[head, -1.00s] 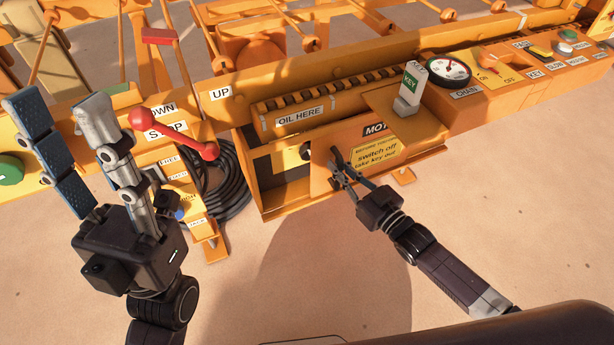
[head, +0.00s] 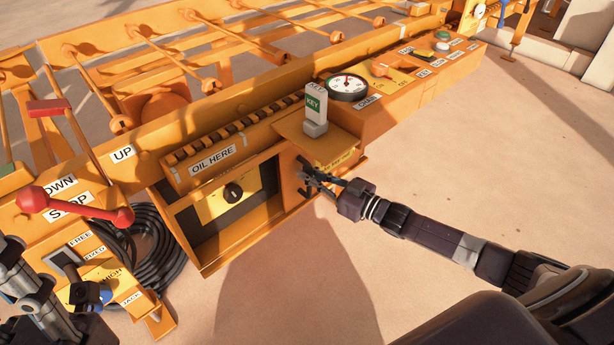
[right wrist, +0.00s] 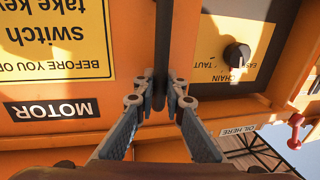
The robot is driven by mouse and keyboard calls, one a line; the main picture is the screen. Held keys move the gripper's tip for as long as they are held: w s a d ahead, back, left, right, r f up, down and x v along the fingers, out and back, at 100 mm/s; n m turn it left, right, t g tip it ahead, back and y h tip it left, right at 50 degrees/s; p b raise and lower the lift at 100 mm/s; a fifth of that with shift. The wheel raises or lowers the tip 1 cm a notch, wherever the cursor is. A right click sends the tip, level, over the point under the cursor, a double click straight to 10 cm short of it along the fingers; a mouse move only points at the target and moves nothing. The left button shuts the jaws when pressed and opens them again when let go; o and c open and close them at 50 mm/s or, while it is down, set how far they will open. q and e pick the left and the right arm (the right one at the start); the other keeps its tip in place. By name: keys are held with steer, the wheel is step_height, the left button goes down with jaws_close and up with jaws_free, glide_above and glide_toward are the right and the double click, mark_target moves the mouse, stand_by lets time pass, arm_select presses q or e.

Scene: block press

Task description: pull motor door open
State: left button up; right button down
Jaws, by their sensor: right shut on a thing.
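The motor door (head: 290,172) is an orange panel on the front of the machine, partly slid to the right under a hood. In the right wrist view its yellow warning sign (right wrist: 55,45) and MOTOR label (right wrist: 52,109) show upside down. My right gripper (head: 310,180) is shut on the dark upright handle (right wrist: 163,40) at the door's edge. Left of the door the compartment is open, showing a black knob (head: 233,192) on a yellow plate.
A red-ended lever (head: 75,207) and a coiled black hose (head: 140,245) are at left. A gauge (head: 347,86) sits at right. Sandy ground in front is clear.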

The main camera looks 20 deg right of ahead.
steer(key=c, duration=2)
jaws_free()
steer(key=shift+s, duration=0.15)
steer(key=v, duration=1.2)
